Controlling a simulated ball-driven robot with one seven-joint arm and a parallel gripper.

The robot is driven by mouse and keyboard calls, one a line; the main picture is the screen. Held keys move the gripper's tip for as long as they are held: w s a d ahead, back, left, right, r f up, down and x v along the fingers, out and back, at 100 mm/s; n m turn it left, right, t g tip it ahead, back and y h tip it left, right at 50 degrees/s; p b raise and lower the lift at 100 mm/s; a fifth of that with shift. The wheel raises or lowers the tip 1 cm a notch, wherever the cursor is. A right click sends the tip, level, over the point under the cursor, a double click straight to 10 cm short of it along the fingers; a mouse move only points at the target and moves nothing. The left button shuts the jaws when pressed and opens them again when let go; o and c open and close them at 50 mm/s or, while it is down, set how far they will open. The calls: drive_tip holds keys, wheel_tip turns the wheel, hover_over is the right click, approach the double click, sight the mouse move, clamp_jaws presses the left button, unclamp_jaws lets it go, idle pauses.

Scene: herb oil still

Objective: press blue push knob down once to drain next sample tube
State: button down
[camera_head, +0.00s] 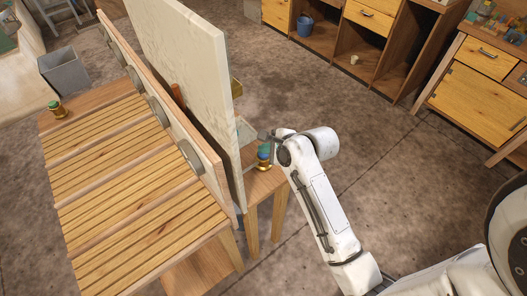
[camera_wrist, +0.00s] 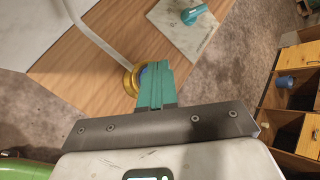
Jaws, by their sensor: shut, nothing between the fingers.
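The blue push knob (camera_wrist: 143,70) shows in the wrist view as a small blue patch with a brass collar (camera_wrist: 130,80), mostly hidden behind my gripper (camera_wrist: 155,68). My gripper's teal fingers are together with nothing between them, and their tips overlap the knob in this view. I cannot tell whether they touch it. In the head view the brass base (camera_head: 262,166) stands on the wooden table right of the tall pale panel (camera_head: 190,70), with blue and green just above it. My gripper is too small there to separate clearly from the knob.
A teal item (camera_wrist: 194,14) lies on a pale square plate (camera_wrist: 180,30) beyond the knob, and a pale tube (camera_wrist: 95,40) runs beside it. The panel stands close left of my arm. A green-topped brass piece (camera_head: 55,109) sits at the slatted table's far left corner. Open floor lies right.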

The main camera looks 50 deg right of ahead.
sight(266, 156)
drive_tip(key=shift+r, duration=0.1)
drive_tip(key=shift+r+p, duration=0.75)
drive_tip(key=shift+p, duration=0.45)
drive_tip(key=shift+r, duration=0.1)
wheel_tip(266, 156, up, 2)
drive_tip(key=p, duration=0.3)
drive_tip(key=shift+r, duration=0.25)
drive_tip(key=shift+r+p, duration=0.7)
drive_tip(key=shift+r, duration=0.45)
